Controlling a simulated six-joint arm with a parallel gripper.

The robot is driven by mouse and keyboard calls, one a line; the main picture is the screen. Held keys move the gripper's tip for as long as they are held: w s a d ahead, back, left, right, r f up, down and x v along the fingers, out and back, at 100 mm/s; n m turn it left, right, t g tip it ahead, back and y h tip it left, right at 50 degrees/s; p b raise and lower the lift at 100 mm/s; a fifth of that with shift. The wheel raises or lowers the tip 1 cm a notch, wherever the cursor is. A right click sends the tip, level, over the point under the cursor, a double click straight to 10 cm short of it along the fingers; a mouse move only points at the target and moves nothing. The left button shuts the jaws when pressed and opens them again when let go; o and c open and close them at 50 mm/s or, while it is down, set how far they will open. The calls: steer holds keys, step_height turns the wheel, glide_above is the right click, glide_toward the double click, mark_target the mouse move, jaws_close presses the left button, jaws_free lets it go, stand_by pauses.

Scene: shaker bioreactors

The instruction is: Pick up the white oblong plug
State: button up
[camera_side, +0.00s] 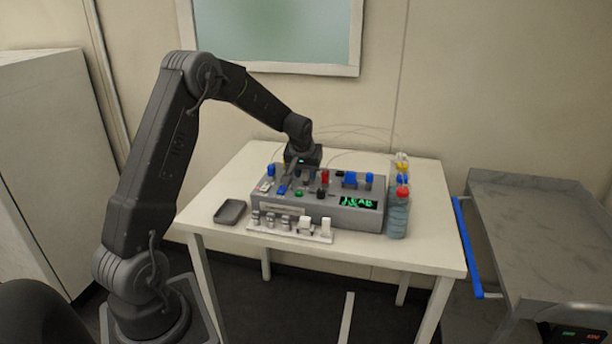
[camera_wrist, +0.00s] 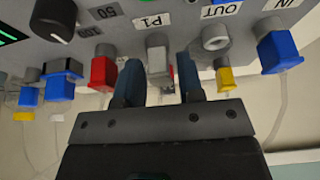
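In the wrist view, a whitish oblong plug (camera_wrist: 157,56) sits in the panel of the grey box (camera_wrist: 128,42), just under the label P1. My gripper (camera_wrist: 159,78) is open, with one dark finger on either side of this plug. Small gaps show between the plug and both fingers, so they do not appear to touch it. In the side view, my gripper (camera_side: 296,174) is low over the back of the grey box (camera_side: 345,218). I cannot pick out this plug there.
A red plug (camera_wrist: 103,72) and a yellow plug (camera_wrist: 225,78) flank the fingers closely. Blue plugs are farther out. In the side view, a white rack (camera_side: 290,236) with several pieces stands before the box. A dark tray (camera_side: 230,211) lies left, a bottle (camera_side: 397,218) right.

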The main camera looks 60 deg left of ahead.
jaws_close()
steer(key=shift+r, duration=0.1)
